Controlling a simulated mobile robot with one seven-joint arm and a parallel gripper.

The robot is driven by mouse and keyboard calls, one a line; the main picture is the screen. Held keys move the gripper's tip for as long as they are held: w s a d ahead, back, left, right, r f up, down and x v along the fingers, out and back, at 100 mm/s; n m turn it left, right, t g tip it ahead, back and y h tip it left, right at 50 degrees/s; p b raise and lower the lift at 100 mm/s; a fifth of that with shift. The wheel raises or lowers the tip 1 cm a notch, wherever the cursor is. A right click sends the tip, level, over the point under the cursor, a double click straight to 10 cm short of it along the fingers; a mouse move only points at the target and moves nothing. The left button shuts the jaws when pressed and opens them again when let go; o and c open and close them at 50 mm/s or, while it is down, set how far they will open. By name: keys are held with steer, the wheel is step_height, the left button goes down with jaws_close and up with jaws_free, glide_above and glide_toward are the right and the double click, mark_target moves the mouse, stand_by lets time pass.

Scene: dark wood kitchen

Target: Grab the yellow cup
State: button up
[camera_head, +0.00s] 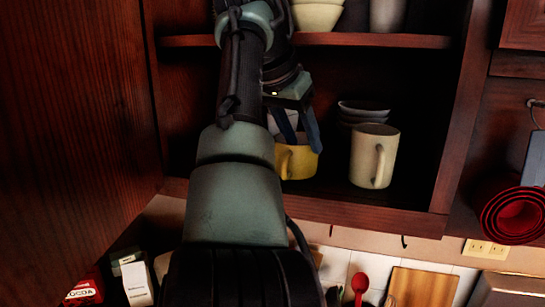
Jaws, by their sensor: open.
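The yellow cup (297,164) stands on the lower shelf of the open cabinet, its handle toward me at the left. My gripper (298,140) is at the cup from above, with its blue-grey fingers over the rim and upper part of the cup. It is open. My arm hides the cup's left side, and the fingers hide much of its rim. I cannot tell whether a finger is inside the cup or touching it.
A cream mug (373,156) stands right of the yellow cup, with stacked dishes (364,111) behind it. The upper shelf (372,41) holds bowls (317,15) close to my arm. The cabinet's side walls bound the space. Red measuring cups (514,210) hang at the right.

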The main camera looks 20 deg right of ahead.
mark_target(316, 168)
steer(key=shift+s+d+f+p, duration=0.1)
steer(key=shift+d+f+p, duration=0.3)
steer(key=shift+f, duration=0.1)
steer(key=p+x, duration=0.2)
steer(key=x, duration=0.1)
steer(key=shift+s+d, duration=0.1)
steer(key=shift+d+f, duration=0.15)
steer(key=shift+f, duration=0.3)
jaws_close()
stand_by(0.7)
